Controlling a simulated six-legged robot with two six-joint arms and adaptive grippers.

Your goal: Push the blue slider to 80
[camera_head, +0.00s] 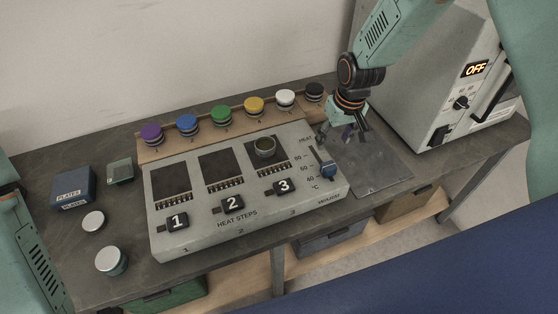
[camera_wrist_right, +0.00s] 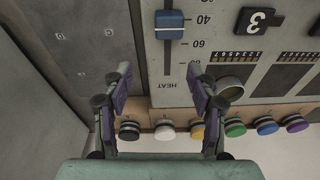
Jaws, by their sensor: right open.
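The blue slider (camera_head: 328,170) sits on a vertical slot at the right end of the grey heat panel (camera_head: 240,245). In the right wrist view the blue slider (camera_wrist_right: 169,22) is level with the 40 mark on its scale; 60 shows nearer the HEAT label. My right gripper (camera_head: 343,135) is open and empty beyond the HEAT end of the slot. In the wrist view its two purple-padded fingers (camera_wrist_right: 159,75) stand apart on either side of the slot's line, short of the slider. My left gripper is out of view.
Several coloured knobs (camera_head: 221,114) line the panel's back edge, close to my right gripper. A small round dish (camera_head: 264,147) sits on the third panel plate. A white oven reading OFF (camera_head: 452,80) stands at right. Jars (camera_head: 111,262) and a blue PLATES box (camera_head: 73,187) stand left.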

